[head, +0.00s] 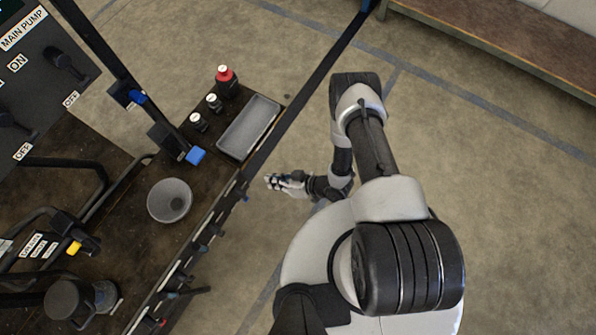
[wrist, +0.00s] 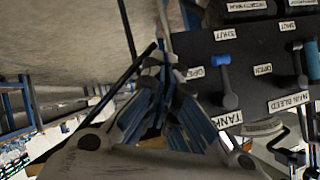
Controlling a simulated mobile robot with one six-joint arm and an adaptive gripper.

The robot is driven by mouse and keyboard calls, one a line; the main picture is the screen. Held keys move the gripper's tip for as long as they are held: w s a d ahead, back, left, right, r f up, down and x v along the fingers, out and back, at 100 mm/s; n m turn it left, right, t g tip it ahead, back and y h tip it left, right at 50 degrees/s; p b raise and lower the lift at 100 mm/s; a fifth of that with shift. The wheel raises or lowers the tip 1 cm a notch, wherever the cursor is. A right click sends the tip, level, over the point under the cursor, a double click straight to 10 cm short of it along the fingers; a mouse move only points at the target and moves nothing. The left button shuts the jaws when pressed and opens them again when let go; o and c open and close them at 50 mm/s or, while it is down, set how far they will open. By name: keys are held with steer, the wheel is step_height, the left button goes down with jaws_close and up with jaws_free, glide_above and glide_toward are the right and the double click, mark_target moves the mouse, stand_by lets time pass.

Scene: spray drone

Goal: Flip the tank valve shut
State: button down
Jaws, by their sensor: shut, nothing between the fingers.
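The tank valve is a dark lever with a blue end (wrist: 221,60) on a black panel in the wrist view. A TANK label (wrist: 228,119) sits below it. The blue end points up toward a label that appears to read SHUT (wrist: 225,34); an OPEN label (wrist: 195,72) is to its left. My gripper (head: 273,181) is shut and empty over the floor just right of the cart's edge in the head view. In the wrist view my gripper (wrist: 165,105) is left of the lever, apart from it in the picture. I cannot pick out this valve in the head view.
A second lever (wrist: 299,62) above the MAIN BLEED label (wrist: 288,101) is close on the right. The cart carries a grey tray (head: 249,127), small bottles, a red-capped bottle (head: 226,80) and a bowl (head: 170,201). A bench (head: 500,45) stands at upper right; floor between is clear.

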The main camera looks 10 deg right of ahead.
steer(key=d+p, duration=0.1)
steer(key=d, duration=0.5)
steer(key=shift+s+d, duration=0.3)
steer(key=shift+d, duration=0.1)
